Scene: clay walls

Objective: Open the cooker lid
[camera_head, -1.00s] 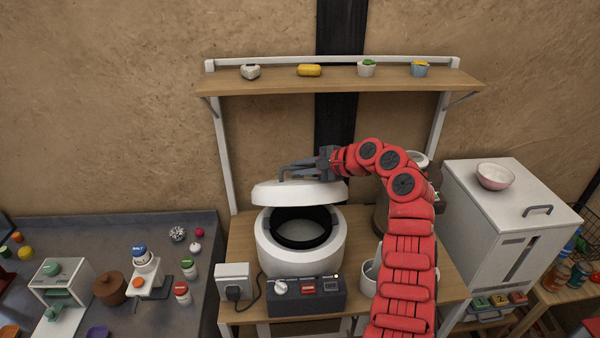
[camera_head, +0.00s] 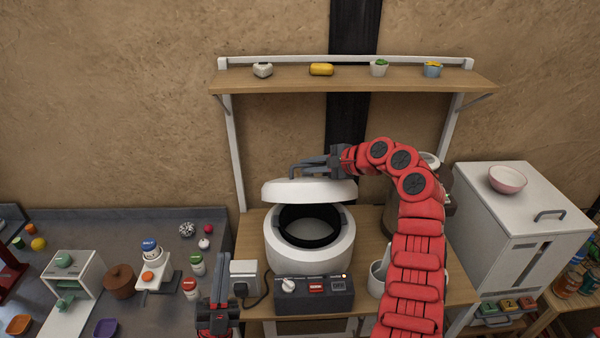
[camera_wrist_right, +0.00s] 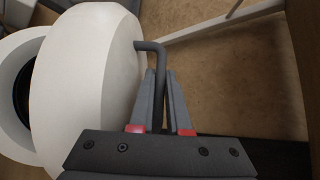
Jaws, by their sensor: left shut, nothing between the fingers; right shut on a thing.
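The white cooker (camera_head: 310,257) stands on the wooden table with its dark inner pot (camera_head: 310,226) showing. Its white lid (camera_head: 305,192) is raised and tilted at the back, clear of the pot's front. My right gripper (camera_head: 318,166) is shut on the lid's grey bar handle (camera_head: 294,171). In the right wrist view the lid (camera_wrist_right: 85,85) fills the left side, and the handle (camera_wrist_right: 160,60) runs between the fingers of the gripper (camera_wrist_right: 162,100). My left gripper (camera_head: 220,270) points up at the lower left, shut and empty, left of the cooker's front and apart from it.
A dark control panel (camera_head: 312,293) sits at the cooker's front, with a white socket box (camera_head: 245,278) beside it. A shelf (camera_head: 350,80) with small items hangs above. A cluttered grey counter (camera_head: 150,222) is at left, a white cabinet (camera_head: 500,215) at right.

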